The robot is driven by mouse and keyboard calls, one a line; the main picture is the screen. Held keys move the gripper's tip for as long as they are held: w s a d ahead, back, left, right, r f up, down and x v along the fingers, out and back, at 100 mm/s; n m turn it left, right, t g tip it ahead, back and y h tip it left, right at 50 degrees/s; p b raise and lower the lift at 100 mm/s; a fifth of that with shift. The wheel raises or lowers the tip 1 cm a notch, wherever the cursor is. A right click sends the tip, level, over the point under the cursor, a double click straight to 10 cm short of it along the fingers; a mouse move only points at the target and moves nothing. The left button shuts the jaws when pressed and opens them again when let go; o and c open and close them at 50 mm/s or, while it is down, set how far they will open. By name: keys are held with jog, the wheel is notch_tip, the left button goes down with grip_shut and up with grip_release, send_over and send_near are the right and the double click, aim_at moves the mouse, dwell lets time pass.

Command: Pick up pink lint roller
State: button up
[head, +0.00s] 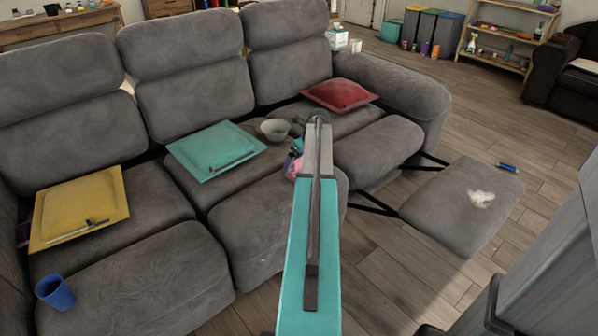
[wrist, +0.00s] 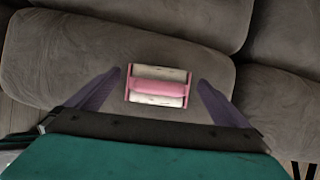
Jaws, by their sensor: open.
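The pink lint roller (wrist: 158,86), with pink ends and white strips, lies on the grey sofa seat in the wrist view. My gripper (wrist: 160,77) is open, with one dark purple finger on each side of the roller. Gaps show between both fingers and the roller, so it is not gripped. The height of the fingertips above the seat is hard to tell. In the head view my teal arm hides the gripper. A small pink patch (head: 291,166) shows beside the arm at the seat; I cannot tell for sure whether it is the roller.
The grey sofa (head: 190,95) holds a teal tray-like square (head: 205,140), a yellow one (head: 80,205), a red cushion (head: 340,94), a grey bowl (head: 275,129) and a blue cup (head: 55,292). An extended footrest (head: 445,210) juts out at right.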

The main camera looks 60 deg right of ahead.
jog(key=shift+x, duration=1.65)
jog(key=shift+w, duration=0.1)
jog(key=c, duration=1)
jog(key=shift+r, duration=0.1)
jog(key=shift+r, duration=0.45)
notch_tip(320, 180, up, 3)
jog(key=shift+d+f+p, duration=0.1)
jog(key=shift+d+p, duration=0.05)
jog(key=shift+p, duration=0.15)
jog(key=s+d, duration=0.3)
jog(key=s, duration=0.1)
jog(key=s+d+p, duration=0.1)
jog(key=s+d, duration=0.2)
jog(key=s, duration=0.1)
jog(key=s+d+r, duration=0.1)
jog(key=s+d, duration=0.1)
jog(key=s, duration=0.3)
jog(key=shift+s+d+r, duration=0.1)
jog(key=shift+d, duration=0.3)
